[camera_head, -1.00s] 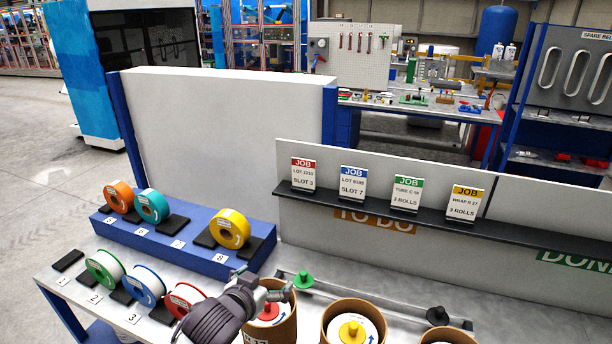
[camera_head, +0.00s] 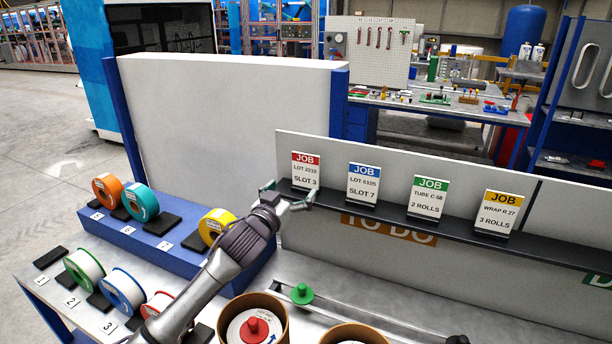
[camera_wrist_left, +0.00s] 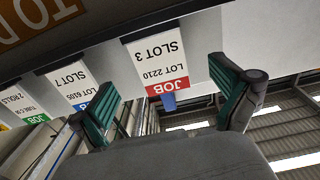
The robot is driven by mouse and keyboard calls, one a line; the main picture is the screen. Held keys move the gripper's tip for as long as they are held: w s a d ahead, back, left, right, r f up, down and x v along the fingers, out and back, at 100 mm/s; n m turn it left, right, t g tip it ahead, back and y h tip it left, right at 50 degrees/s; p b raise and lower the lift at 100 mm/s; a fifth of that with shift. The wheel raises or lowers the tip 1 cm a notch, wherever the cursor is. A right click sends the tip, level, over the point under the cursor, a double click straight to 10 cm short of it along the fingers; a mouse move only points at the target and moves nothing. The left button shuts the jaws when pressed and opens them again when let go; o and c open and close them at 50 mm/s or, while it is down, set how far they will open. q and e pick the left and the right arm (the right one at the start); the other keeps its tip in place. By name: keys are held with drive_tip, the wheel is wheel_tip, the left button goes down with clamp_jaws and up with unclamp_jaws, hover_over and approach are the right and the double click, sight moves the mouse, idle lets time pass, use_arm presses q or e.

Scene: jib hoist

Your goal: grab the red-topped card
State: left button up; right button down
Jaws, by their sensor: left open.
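The red-topped card (camera_head: 306,170) stands upright at the left end of the dark shelf, marked JOB, LOT 2210, SLOT 3. It also shows upside down in the left wrist view (camera_wrist_left: 160,62), between the fingers and beyond their tips. My left gripper (camera_head: 290,192) is open, close in front of the card's lower left part, with green finger pads in the left wrist view (camera_wrist_left: 158,88). Nothing is held between the fingers. I cannot tell whether a finger touches the card. My right gripper is not in view.
Blue-topped (camera_head: 362,184), green-topped (camera_head: 428,196) and yellow-topped (camera_head: 497,212) cards stand rightward along the dark shelf (camera_head: 395,226). Below are a blue riser (camera_head: 190,262) with tape rolls, a cardboard drum (camera_head: 283,330) and a rail with a green knob (camera_head: 301,293).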

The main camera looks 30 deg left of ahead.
sight(305, 177)
use_arm(q)
drive_tip(key=shift+w, duration=0.8)
drive_tip(key=shift+w+f, duration=0.1)
drive_tip(key=shift+w, duration=0.25)
drive_tip(key=shift+w+p, duration=0.5)
drive_tip(key=shift+p, duration=0.05)
drive_tip(key=w+p, duration=0.1)
drive_tip(key=w, duration=0.2)
drive_tip(key=shift+w+r+p, duration=0.1)
drive_tip(key=shift+r+p, duration=0.1)
drive_tip(key=shift+p, duration=0.2)
drive_tip(key=shift+w+f, duration=0.15)
drive_tip(key=shift+w, duration=0.45)
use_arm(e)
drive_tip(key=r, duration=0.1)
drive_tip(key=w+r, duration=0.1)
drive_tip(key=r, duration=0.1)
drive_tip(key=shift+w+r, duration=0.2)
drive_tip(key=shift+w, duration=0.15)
use_arm(q)
drive_tip(key=shift+a, duration=0.1)
drive_tip(key=shift+c, duration=0.3)
drive_tip(key=c, duration=1.1)
